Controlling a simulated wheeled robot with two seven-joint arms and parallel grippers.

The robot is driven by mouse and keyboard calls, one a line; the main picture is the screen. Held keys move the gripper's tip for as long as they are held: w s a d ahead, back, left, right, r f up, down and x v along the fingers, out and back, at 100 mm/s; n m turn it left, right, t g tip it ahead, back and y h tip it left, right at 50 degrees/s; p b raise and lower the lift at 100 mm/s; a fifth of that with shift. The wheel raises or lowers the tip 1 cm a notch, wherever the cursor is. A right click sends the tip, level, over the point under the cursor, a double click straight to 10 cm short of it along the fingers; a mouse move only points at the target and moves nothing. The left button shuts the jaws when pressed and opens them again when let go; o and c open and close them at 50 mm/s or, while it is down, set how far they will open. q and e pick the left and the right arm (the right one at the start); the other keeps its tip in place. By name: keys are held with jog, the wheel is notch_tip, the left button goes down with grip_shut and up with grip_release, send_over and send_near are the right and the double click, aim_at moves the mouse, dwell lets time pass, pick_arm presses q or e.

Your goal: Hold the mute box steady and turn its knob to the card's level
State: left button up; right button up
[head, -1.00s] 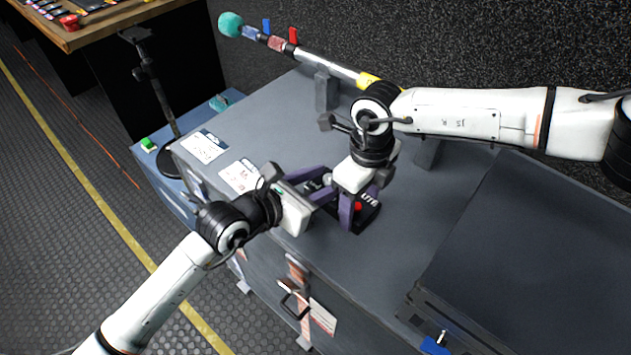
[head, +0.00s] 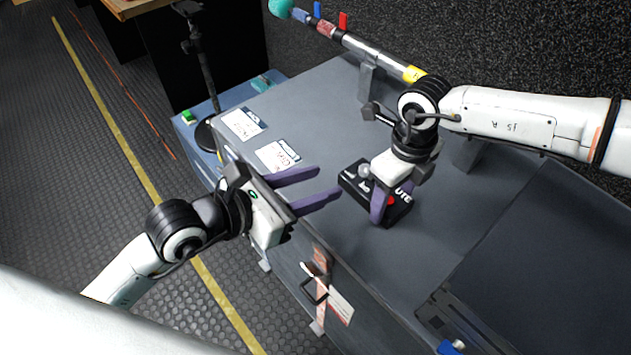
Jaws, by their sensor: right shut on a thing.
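The black mute box (head: 402,212) sits on the grey case top, with white "UTE" lettering, a red button and a light grey knob (head: 364,171) at its far left end. My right gripper (head: 385,205) is shut on the mute box from above, its purple finger against the near side. My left gripper (head: 322,186) is open and empty, left of the box, its two purple fingers apart and pointing toward it without touching. Two white printed cards lie left of the box: a nearer card (head: 279,157) and a farther card (head: 244,124). Their print is too small to read surely.
A boom pole (head: 375,56) with a teal tip rests on a support at the back. A black stand (head: 207,75) rises at the far left. A dark raised panel (head: 560,255) fills the right. The case top (head: 325,110) behind the box is clear.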

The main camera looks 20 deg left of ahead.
jog(key=o, duration=1.3)
jog(key=shift+r, duration=0.1)
